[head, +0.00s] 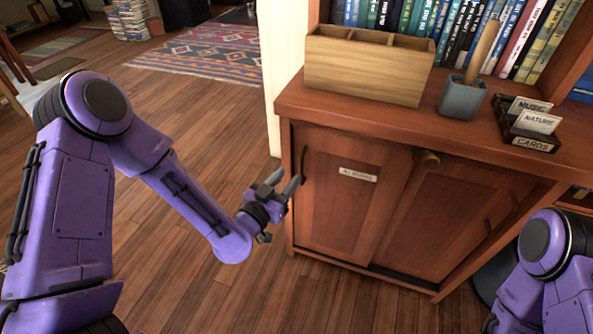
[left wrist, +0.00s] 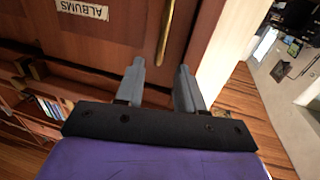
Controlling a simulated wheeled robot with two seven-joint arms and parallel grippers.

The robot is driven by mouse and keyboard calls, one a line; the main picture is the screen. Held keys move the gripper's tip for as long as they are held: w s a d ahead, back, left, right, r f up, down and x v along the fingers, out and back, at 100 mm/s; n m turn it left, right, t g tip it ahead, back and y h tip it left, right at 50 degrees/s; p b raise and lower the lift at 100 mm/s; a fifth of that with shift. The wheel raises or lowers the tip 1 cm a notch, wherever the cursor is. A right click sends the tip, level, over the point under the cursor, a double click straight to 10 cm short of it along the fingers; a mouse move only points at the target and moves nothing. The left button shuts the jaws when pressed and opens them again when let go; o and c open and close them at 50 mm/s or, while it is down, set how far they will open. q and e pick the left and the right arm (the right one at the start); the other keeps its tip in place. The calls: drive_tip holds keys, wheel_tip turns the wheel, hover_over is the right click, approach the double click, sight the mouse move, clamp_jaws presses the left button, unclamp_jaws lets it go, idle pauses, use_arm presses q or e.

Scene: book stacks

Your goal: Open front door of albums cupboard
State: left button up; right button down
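The albums cupboard (head: 435,280) is reddish-brown wood, with a front door (head: 345,215) on its left side that looks shut. The door carries a white label (head: 358,174), which reads ALBUMS upside down in the left wrist view (left wrist: 82,9). A slim upright handle (head: 303,165) sits near the door's left edge; it looks brassy in the left wrist view (left wrist: 167,30). My left gripper (head: 285,182) is open and empty in front of that edge. In the left wrist view the handle lies ahead, in line with the gap between the fingers; contact cannot be told. My right gripper is out of view.
On the cupboard top stand a wooden divided box (head: 365,70), a grey cup (head: 462,98) and a card tray (head: 528,122). A row of books (head: 455,30) stands behind. Wood floor left of the cupboard is clear.

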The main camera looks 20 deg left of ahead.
sight(300, 164)
use_arm(q)
drive_tip(key=x, duration=0.5)
drive_tip(key=shift+w+f, duration=0.1)
drive_tip(key=shift+w, duration=0.1)
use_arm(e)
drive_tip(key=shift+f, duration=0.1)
